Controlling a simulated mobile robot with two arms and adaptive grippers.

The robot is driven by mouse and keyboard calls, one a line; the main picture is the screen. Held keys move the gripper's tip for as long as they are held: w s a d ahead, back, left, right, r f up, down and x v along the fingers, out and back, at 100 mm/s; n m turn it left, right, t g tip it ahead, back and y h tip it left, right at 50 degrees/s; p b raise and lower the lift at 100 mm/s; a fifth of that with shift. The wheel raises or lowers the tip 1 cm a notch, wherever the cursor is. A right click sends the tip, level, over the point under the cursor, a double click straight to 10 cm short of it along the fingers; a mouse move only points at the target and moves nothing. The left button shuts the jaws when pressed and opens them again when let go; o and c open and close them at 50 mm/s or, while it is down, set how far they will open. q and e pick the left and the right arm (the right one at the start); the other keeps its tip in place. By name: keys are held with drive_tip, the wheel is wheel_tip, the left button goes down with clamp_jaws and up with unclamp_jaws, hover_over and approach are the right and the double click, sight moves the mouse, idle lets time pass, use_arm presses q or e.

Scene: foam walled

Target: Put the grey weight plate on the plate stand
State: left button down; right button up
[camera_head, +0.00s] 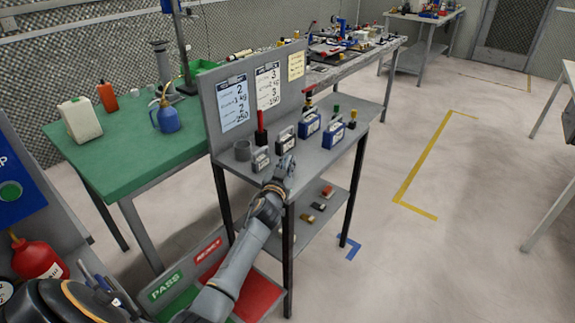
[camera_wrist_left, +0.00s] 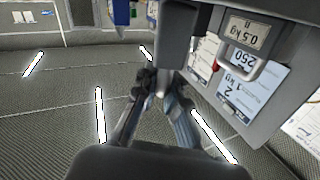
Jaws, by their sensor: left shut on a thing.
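My left gripper (camera_head: 286,164) is at the front edge of a grey bench, beside the labelled weights. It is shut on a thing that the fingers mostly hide. In the left wrist view the fingers (camera_wrist_left: 158,95) are close together, with only a small pale grey bit showing between them. I take this to be the grey weight plate, but its shape cannot be made out. I cannot pick out the plate stand with certainty; a red upright post (camera_head: 261,128) stands on the bench near the back panel. My right gripper is not in view.
A panel with papers (camera_head: 234,103) rises behind.

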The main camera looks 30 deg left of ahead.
use_arm(q)
drive_tip(key=c, duration=1.4)
unclamp_jaws()
drive_tip(key=shift+f, duration=0.1)
